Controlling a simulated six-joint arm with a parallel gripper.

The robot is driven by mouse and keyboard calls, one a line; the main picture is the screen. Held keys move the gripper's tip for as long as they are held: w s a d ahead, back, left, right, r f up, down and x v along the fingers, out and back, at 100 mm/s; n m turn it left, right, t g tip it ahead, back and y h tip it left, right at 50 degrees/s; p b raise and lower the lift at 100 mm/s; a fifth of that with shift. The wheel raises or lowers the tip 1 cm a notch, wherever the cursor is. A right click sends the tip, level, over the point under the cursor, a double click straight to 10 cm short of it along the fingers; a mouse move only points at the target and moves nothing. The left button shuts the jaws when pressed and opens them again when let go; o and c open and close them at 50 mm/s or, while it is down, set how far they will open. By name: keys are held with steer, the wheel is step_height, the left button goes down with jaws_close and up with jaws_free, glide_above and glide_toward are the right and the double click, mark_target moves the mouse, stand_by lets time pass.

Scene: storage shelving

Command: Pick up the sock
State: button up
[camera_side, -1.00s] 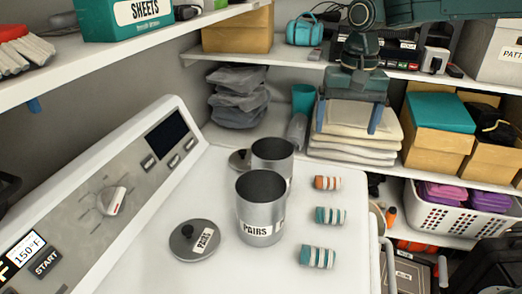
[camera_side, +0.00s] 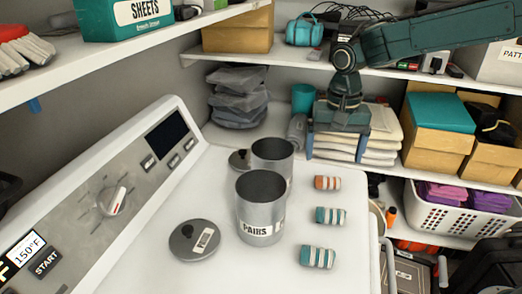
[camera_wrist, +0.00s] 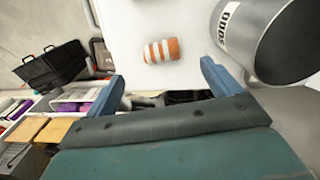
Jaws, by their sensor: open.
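Three rolled striped socks lie in a row on the white appliance top: an orange-and-white sock (camera_side: 327,183) at the back, a teal-and-white sock (camera_side: 330,216) in the middle and another teal-and-white sock (camera_side: 318,257) at the front. My gripper (camera_side: 336,152) is open and empty, pointing down above and behind the orange sock in the side view. In the wrist view, the orange sock (camera_wrist: 161,50) lies ahead of the gap between my blue fingertips (camera_wrist: 163,78), apart from both. The teal socks are not visible in the wrist view.
A metal canister labelled PAIRS (camera_side: 260,215) and a second canister (camera_side: 273,158) stand left of the socks. A round lid (camera_side: 195,240) lies beside the front one. Folded towels (camera_side: 390,140) sit on the shelf behind my gripper. A white basket (camera_side: 450,214) stands at right.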

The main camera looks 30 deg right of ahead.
mark_target(329, 178)
steer(key=shift+f, duration=1)
steer(key=shift+f, duration=0.1)
steer(key=shift+f, duration=2.45)
steer(key=shift+c, duration=0.4)
steer(key=c, duration=1)
